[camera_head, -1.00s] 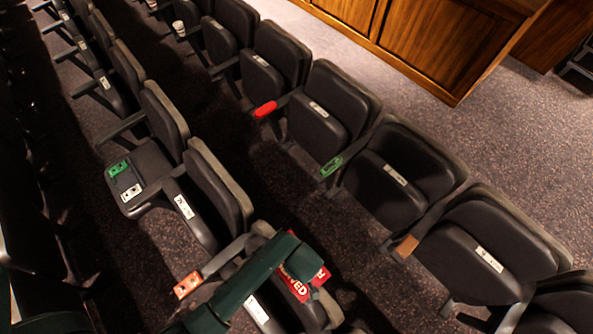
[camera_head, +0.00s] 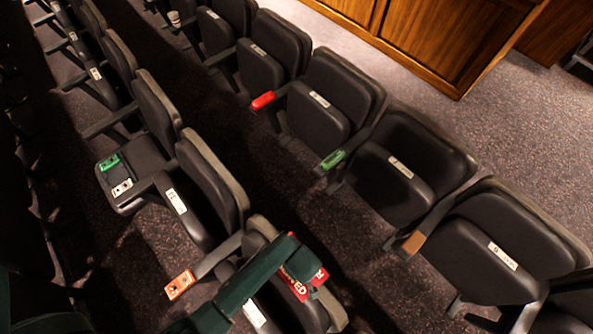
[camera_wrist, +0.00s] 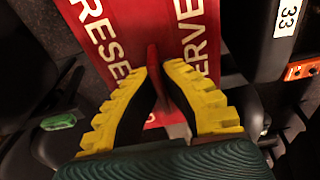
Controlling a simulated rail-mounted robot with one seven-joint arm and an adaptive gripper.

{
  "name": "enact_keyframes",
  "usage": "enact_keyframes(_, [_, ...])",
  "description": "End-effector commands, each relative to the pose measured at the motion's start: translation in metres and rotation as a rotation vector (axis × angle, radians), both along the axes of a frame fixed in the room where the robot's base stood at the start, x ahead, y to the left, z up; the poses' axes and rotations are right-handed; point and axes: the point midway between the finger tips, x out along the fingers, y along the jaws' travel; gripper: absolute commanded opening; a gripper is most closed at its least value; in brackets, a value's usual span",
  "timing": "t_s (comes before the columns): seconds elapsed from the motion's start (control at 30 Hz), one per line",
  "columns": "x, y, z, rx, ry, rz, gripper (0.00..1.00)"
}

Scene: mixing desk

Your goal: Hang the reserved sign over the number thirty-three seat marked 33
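The red reserved sign (camera_head: 301,287) has white lettering and is folded, with lettering on both faces. In the head view it is at the top of a seat back, partly hidden by my dark green gripper. In the wrist view the sign (camera_wrist: 105,35) shows both faces, and my yellow-fingered gripper (camera_wrist: 158,75) is shut on its ridge. The label 33 (camera_wrist: 287,18) is on a dark seat to the right of the sign. In the head view a seat label (camera_head: 254,314) under my arm is too small to read. I cannot tell whether the sign touches the seat back.
Green (camera_head: 333,160), red (camera_head: 263,101) and brown (camera_head: 413,243) items lie on armrests in the front row. An aisle separates the rows. Wooden panels (camera_head: 430,35) stand beyond.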

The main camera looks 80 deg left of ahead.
Motion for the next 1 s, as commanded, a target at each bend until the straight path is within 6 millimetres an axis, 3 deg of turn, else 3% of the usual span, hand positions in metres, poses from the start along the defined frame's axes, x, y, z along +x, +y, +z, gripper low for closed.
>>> enact_keyframes(0.23, [0.0,0.0,0.0,0.001,-0.001,0.0,0.0])
enact_keyframes(0.43, [0.0,0.0,0.0,0.001,-0.001,0.0,0.37])
enact_keyframes(0.77, [0.0,0.0,0.002,0.0,0.0,0.0,0.37])
enact_keyframes(0.87, [0.002,-0.001,0.016,0.002,-0.003,0.0,0.37])
enact_keyframes(1.0, [0.004,-0.005,0.049,0.003,-0.005,-0.002,0.37])
